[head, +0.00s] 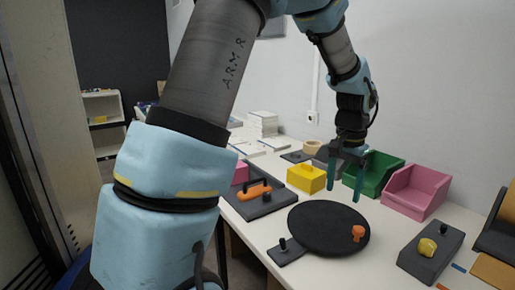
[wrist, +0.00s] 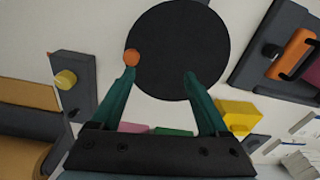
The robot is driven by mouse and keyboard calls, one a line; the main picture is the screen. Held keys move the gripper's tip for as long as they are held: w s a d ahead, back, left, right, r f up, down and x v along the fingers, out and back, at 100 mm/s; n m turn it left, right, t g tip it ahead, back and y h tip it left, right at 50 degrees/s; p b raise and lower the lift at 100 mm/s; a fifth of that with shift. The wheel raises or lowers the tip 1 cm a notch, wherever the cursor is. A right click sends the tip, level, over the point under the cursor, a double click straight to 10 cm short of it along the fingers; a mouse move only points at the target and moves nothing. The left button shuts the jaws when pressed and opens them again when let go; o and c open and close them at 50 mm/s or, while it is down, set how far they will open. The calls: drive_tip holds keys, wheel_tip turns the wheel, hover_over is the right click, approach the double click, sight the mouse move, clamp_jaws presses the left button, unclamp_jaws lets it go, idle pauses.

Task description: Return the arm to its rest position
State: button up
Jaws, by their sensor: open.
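My gripper (head: 345,180) hangs over the white table with its two teal fingers spread apart. Nothing is between the fingers. In the wrist view my gripper (wrist: 160,76) points down over a round black disc (wrist: 180,35), with clear space between fingers and disc hard to judge. The disc (head: 325,226) lies on the table and has an orange knob (head: 358,232) near its right edge. The orange knob (wrist: 132,57) shows beside the left fingertip in the wrist view; I cannot tell if they touch. My arm reaches up and across the head view.
Behind the gripper stand a yellow box (head: 306,178), a green bin (head: 372,172) and a pink bin (head: 415,190). A dark block with a yellow knob (head: 428,248) is at right. A dark base with an orange handle (head: 255,192) is at left. White stacks (head: 263,123) lie further back.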

drive_tip(key=s+a+f+n, duration=0.1)
drive_tip(key=s+a+n, duration=0.1)
drive_tip(key=a, duration=0.7)
drive_tip(key=s+a+n, duration=0.2)
drive_tip(key=a+n, duration=0.1)
drive_tip(key=a, duration=0.7)
drive_tip(key=s+a+f+n+t, duration=0.1)
drive_tip(key=s+a+n, duration=0.1)
drive_tip(key=a, duration=0.8)
drive_tip(key=shift+a+f+n, duration=0.25)
drive_tip(key=shift+f+n, duration=0.1)
drive_tip(key=shift+n, duration=0.45)
